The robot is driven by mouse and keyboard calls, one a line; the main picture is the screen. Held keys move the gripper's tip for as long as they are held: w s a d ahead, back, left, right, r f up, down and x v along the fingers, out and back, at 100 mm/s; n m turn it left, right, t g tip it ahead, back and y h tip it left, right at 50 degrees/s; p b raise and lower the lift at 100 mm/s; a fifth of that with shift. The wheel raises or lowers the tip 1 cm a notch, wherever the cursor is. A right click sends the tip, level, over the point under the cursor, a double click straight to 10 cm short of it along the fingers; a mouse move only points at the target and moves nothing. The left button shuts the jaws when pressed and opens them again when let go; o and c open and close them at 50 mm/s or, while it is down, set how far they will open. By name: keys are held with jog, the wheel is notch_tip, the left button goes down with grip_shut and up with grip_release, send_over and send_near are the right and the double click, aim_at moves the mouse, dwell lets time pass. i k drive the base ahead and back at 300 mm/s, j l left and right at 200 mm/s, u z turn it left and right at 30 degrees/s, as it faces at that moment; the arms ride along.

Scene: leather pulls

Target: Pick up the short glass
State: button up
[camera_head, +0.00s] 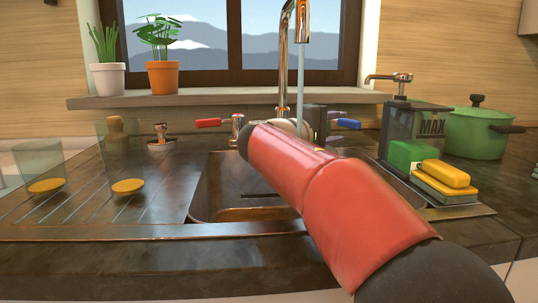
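Two clear glasses with yellow bottoms stand on the ribbed drainboard at the left. The shorter, wider glass (38,165) is at the far left. The taller glass (124,165) stands to its right, apart from it. My red arm reaches from the lower right up over the sink. A grey part that looks like my gripper (317,122) shows behind the arm near the tap, well to the right of both glasses. Its fingers are mostly hidden, so I cannot tell whether it is open or shut.
The sink (225,205) lies under my arm, with water running from the copper tap (303,25). A wooden-looking bottle (117,138) stands behind the taller glass. Sponges (446,178), a dark-framed container (412,135) and a green pot (478,132) are at the right.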

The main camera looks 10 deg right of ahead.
aim_at(39, 163)
jog(key=k, duration=1.45)
